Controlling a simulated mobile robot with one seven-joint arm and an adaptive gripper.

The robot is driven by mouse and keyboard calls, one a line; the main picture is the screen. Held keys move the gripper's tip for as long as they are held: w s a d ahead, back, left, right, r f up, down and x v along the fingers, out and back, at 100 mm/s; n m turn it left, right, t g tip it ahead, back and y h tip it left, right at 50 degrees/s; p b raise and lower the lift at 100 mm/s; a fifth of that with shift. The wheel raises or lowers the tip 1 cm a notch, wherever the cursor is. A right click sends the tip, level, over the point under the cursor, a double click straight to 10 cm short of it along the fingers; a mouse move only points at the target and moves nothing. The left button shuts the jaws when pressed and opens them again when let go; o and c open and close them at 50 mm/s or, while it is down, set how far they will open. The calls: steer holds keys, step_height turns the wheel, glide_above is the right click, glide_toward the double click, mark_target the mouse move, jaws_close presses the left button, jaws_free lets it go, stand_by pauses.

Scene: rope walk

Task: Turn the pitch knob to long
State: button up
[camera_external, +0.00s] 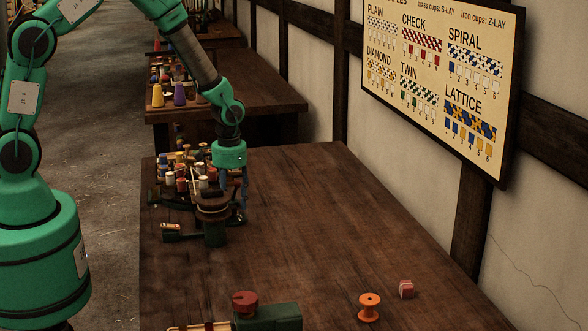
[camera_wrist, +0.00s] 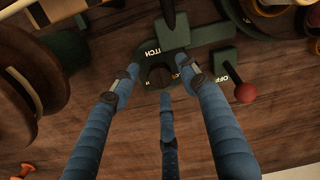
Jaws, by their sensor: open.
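In the wrist view, a dark round pitch knob (camera_wrist: 158,73) sits on a green plate with white lettering, of which "ITCH" shows. Smaller letters at its edge are partly hidden, so I cannot read where it points. My gripper (camera_wrist: 160,80) has three blue fingers, spread open, with their tips around the knob area. I cannot tell whether they touch it. In the external view my gripper (camera_external: 233,190) points down beside the green and brown rope machine (camera_external: 212,212) on the table; the knob cannot be made out there.
A red-ball lever (camera_wrist: 246,93) beside an "OFF" label stands right of the knob. A big wooden reel (camera_wrist: 35,85) is at left. Several thread spools (camera_external: 182,180) crowd behind the machine. The table's middle is clear.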

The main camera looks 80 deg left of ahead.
step_height(320, 180, up, 12)
steer(key=shift+f, duration=0.25)
stand_by(0.3)
steer(key=shift+d, duration=0.1)
stand_by(0.4)
steer(key=s+d+r+m+t, duration=0.1)
steer(key=s+d+r, duration=0.25)
steer(key=r, duration=0.35)
steer(key=s+d+r+m+t, duration=0.1)
steer(key=s+d+r, duration=0.25)
steer(key=r, duration=0.45)
steer(key=s+d+r+m+t, duration=0.1)
steer(key=s+d+r, duration=0.25)
steer(key=r, duration=0.35)
steer(key=s+d+r+m+t, duration=0.1)
steer(key=s+d+r, duration=0.3)
steer(key=s, duration=0.4)
steer(key=s+d+r+m+t, duration=0.1)
steer(key=s+d+r, duration=0.2)
steer(key=s, duration=0.6)
step_height(320, 180, up, 2)
steer(key=shift+d+r+t, duration=0.1)
steer(key=shift+d+t, duration=0.2)
steer(key=shift+d, duration=0.1)
steer(key=shift+s, duration=0.1)
